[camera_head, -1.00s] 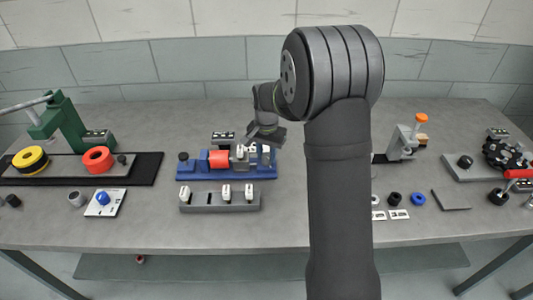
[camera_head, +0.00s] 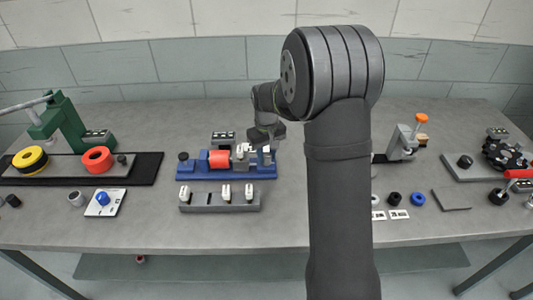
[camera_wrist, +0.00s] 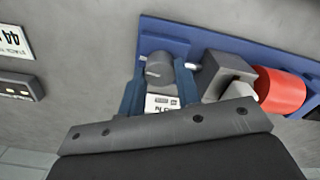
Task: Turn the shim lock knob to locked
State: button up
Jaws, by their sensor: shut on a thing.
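The shim lock knob is a short grey cylinder (camera_wrist: 158,70) with a light mark on its top, in the wrist view at the left end of a blue fixture (camera_wrist: 150,28). My gripper (camera_wrist: 159,78) has one finger on each side of the knob and is shut on it. A white label with dark print (camera_wrist: 162,103) shows just below the knob, partly hidden by my gripper. In the head view the blue fixture (camera_head: 205,175) stands mid-table, and my gripper (camera_head: 263,146) is over its right end, where the knob is too small to make out.
A red cylinder (camera_wrist: 280,92) and a grey block (camera_wrist: 222,72) sit on the fixture beside the knob. A grey rack (camera_head: 215,207) with white pieces lies in front of it. A green press (camera_head: 65,125) stands at left, and an orange-topped device (camera_head: 405,140) at right.

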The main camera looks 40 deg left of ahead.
aim_at(266, 156)
jog(key=shift+n, duration=0.7)
jog(key=o, duration=1)
jog(key=shift+c, duration=0.2)
notch_tip(266, 156, up, 18)
jog(key=shift+f, duration=0.25)
notch_tip(266, 156, down, 18)
jog(key=shift+r, duration=0.25)
dwell(0.3)
